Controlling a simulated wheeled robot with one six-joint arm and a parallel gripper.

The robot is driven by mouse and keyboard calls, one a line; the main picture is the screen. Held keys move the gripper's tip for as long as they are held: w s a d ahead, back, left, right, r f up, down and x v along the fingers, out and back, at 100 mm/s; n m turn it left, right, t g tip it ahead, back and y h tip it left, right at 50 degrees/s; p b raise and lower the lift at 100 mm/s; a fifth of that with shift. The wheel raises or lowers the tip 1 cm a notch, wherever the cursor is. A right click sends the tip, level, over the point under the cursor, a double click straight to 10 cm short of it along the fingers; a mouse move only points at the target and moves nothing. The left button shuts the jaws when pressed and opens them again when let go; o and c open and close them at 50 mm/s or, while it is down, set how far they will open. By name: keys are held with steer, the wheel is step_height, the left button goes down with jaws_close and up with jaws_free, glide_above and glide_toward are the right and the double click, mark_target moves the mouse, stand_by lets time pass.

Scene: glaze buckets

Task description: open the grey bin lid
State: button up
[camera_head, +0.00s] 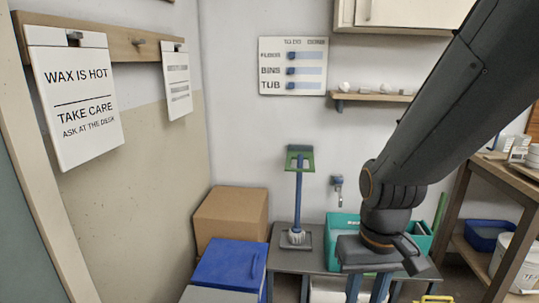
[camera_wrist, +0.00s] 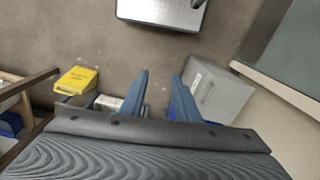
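The cardboard box (camera_head: 231,216) stands behind the bin. A yellow object (camera_wrist: 77,79) is on the floor. Wooden shelving (camera_head: 500,235) stands at right.

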steer(key=shift+s+d+r+p, duration=0.15)
steer(key=shift+d+r+p, duration=0.4)
steer(key=shift+r+p, duration=0.1)
steer(key=shift+d, duration=0.15)
jaws_close()
steer(key=w+a+f+m+y+b, duration=0.2)
steer(key=w+a+f+m+b, duration=0.4)
steer(key=f, duration=0.6)
steer(key=w+a+f+m+y+b, duration=0.2)
steer(key=w+a+f+m+b, duration=0.5)
steer(key=a+f+b, duration=0.4)
steer(key=w+a+f+m+t+y+b, duration=0.1)
steer(key=w+a+f+m+y+b, duration=0.2)
steer(key=f, duration=1.1)
steer(key=shift+w+a+m+b, duration=0.95)
steer(key=shift+w+a+b, duration=0.5)
steer(key=shift+b, duration=0.15)
steer(key=shift+w+a+m+b, duration=0.95)
steer(key=shift+w+a+b, duration=0.4)
steer(key=shift+b, duration=0.25)
